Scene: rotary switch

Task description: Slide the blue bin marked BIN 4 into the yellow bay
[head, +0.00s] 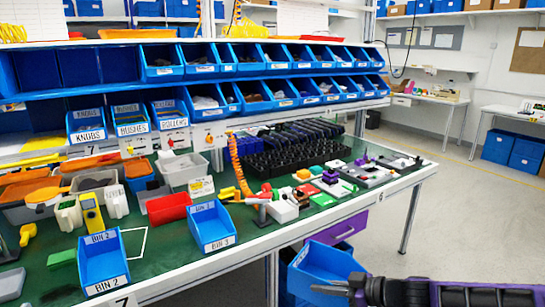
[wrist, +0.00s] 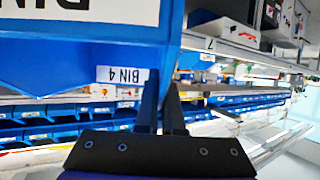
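The blue bin marked BIN 4 (wrist: 65,55) fills the upper left of the wrist view, where its tag reads upside down. In the head view a blue bin (head: 318,262), its label not readable there, is off the bench's front edge, below the bench top. My gripper (head: 343,290) reaches it from the right. In the wrist view my gripper's fingers (wrist: 161,100) are close together, one on each side of the bin's edge; they look shut on its wall. I cannot make out a yellow bay for certain in either view.
On the green bench top (head: 185,265), the bins BIN 2 (head: 103,258) and BIN 3 (head: 211,226) stand near the front edge. A white outline (head: 147,240) lies between them. A purple drawer (head: 338,230) hangs under the bench. Floor (head: 460,215) at right is clear.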

